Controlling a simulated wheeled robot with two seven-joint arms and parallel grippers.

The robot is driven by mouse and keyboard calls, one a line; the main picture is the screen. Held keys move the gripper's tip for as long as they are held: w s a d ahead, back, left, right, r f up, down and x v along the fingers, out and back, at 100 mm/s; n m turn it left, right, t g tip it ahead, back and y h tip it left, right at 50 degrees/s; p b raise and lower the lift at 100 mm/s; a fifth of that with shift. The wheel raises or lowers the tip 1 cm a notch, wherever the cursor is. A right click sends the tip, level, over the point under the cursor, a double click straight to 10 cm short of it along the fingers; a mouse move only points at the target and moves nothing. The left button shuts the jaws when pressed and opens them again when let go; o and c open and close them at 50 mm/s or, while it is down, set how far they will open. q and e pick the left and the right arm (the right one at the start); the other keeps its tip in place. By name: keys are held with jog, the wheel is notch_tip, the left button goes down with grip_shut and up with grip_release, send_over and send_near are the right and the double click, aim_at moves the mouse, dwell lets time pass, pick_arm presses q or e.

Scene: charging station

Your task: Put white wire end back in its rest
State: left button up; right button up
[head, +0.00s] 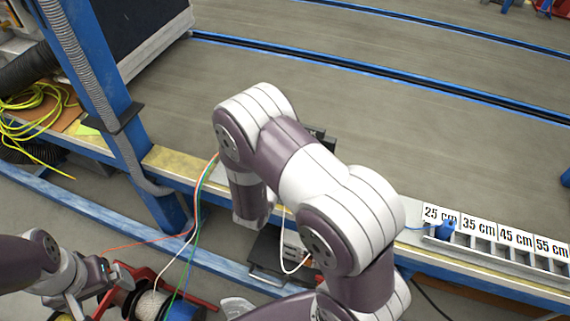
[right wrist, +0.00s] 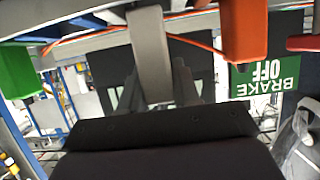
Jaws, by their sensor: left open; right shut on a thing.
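In the right wrist view, a whitish wire end (right wrist: 150,55) stands between the fingers of my right gripper (right wrist: 158,85), which is shut on it. A grey bar runs just behind the wire end; I cannot tell whether it is seated there. In the head view my right arm hides this gripper and the wire end. A white wire (head: 188,236) rises from the spools and disappears behind my right arm; a loop of white wire (head: 285,252) shows below the arm. My left gripper (head: 95,283) is open at the lower left, near the spools.
In the right wrist view, a green end (right wrist: 18,72) is on the left, and an orange end (right wrist: 244,40) and a red end (right wrist: 303,43) on the right. A spool rack (head: 150,303) is at lower left. A blue wire end (head: 444,229) lies on the length-marked rack (head: 490,247).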

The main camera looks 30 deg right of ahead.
jog(key=shift+f+b, duration=0.75)
jog(key=shift+f, duration=0.45)
jog(key=o, duration=1.1)
jog(key=p+v, duration=0.4)
jog(key=v, duration=0.8)
jog(key=shift+s+a, duration=0.25)
jog(key=shift+a, duration=0.05)
jog(key=shift+r, duration=0.1)
